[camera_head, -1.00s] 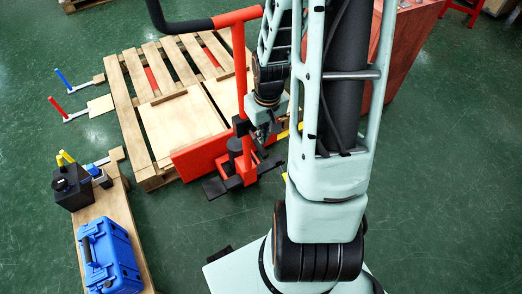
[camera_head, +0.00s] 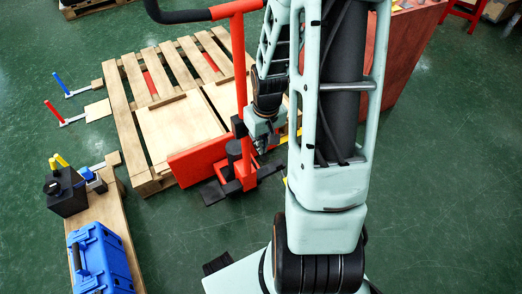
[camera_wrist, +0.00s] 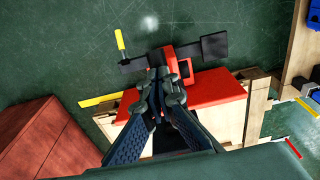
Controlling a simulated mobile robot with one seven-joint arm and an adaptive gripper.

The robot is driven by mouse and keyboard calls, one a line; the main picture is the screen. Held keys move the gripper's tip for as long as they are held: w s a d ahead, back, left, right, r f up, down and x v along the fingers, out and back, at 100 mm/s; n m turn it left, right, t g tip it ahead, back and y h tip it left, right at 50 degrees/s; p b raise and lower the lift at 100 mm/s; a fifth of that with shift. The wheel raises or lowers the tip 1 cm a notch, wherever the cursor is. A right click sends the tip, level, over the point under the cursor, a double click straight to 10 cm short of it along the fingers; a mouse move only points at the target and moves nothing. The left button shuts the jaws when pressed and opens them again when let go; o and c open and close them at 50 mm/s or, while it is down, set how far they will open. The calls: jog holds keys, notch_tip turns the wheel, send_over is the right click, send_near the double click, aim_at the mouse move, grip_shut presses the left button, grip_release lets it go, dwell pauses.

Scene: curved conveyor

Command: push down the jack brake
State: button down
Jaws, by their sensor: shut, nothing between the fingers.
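The red pallet jack (camera_head: 240,60) stands at the near edge of a wooden pallet, with a tall red post and black handle. At its foot are a black cylinder and flat black pedals (camera_head: 212,192). In the wrist view one black pedal (camera_wrist: 214,45) sticks out at the upper right and another (camera_wrist: 133,65) at the left. I cannot tell which is the brake. My gripper (camera_head: 261,147) is above the jack's foot, right of the post. In the wrist view my gripper (camera_wrist: 160,82) is shut, empty, pointing toward the red base and covering part of it. Contact cannot be told.
The wooden pallet (camera_head: 122,120) lies behind the jack. A blue case (camera_head: 100,260) and a black box (camera_head: 66,193) sit on a plank at the left. A red cabinet (camera_head: 400,55) stands at the right. Green floor is open in front of the jack.

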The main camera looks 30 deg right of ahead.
aim_at(267, 159)
notch_tip(267, 159, down, 2)
jog(key=shift+b, duration=0.45)
jog(key=shift+s+r+p, duration=0.3)
jog(key=shift+s, duration=0.05)
jog(key=shift+s+r+p, duration=0.2)
jog(key=shift+s+p, duration=0.1)
jog(key=shift+s, duration=0.3)
jog(key=shift+s+r+p, duration=0.2)
jog(key=shift+s+p, duration=0.1)
jog(key=shift+s, duration=0.3)
notch_tip(267, 159, up, 12)
jog(key=s, duration=0.1)
jog(key=shift+s+d, duration=0.1)
